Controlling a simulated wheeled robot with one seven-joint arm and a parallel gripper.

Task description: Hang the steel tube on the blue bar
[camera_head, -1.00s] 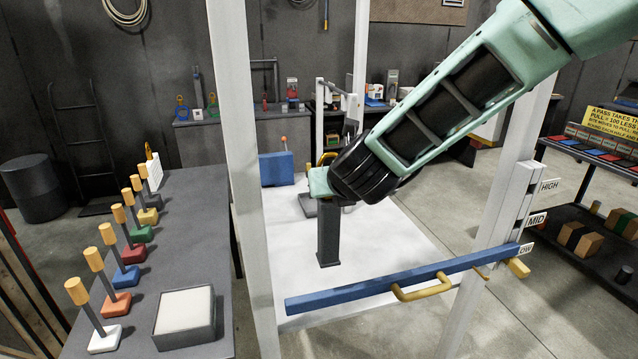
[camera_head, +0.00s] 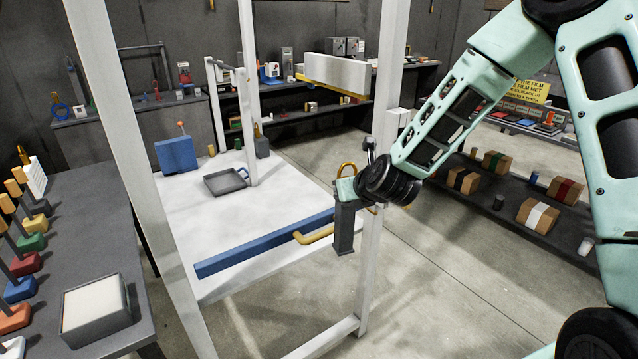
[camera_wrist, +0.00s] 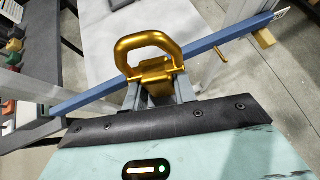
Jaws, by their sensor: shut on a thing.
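The steel tube (camera_head: 345,230) is a dark grey square tube hanging upright below my gripper (camera_head: 348,192). My gripper is shut on its top end, where a gold loop (camera_head: 346,169) stands up. In the wrist view the gold loop (camera_wrist: 150,42) sits between the jaws, and the tube body is hidden. The blue bar (camera_head: 260,245) runs across the white frame, with a gold hook (camera_head: 313,237) on its near side. In the head view the tube overlaps the bar's right end; I cannot tell whether they touch. The wrist view shows the bar (camera_wrist: 90,98) beyond the jaws.
White posts (camera_head: 378,110) flank the bar, the right one just beside my gripper. A white table (camera_head: 190,220) behind holds a blue block (camera_head: 176,155) and a grey tray (camera_head: 225,181). At left a grey bench carries several handled blocks (camera_head: 30,243). Open floor lies right.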

